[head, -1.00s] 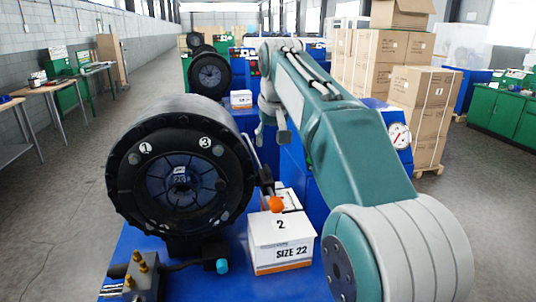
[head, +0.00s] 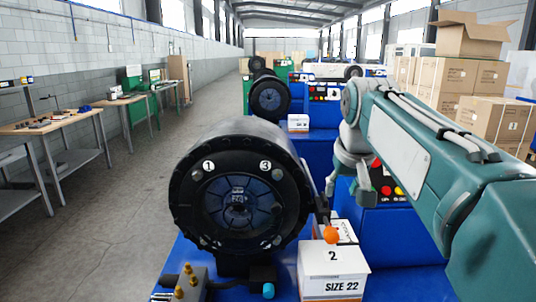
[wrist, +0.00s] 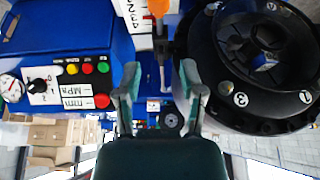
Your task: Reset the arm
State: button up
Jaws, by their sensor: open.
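My arm (head: 420,150) reaches from the lower right of the head view toward the back. The wrist view looks upside down; the crimper head (wrist: 250,70) is close to one finger there, and I cannot tell the gap. A control panel (wrist: 82,85) with coloured buttons is on the other side.
A white box marked 2 and SIZE 22 (head: 333,272) stands on the blue bench beside the crimper head. More crimpers (head: 270,97) line up behind. Workbenches (head: 60,125) stand along the left wall and cartons (head: 460,80) at the right. The floor (head: 120,215) at left is clear.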

jog(key=s+f, duration=1.8)
jog(key=s, duration=0.4)
jog(key=shift+s+t, duration=0.4)
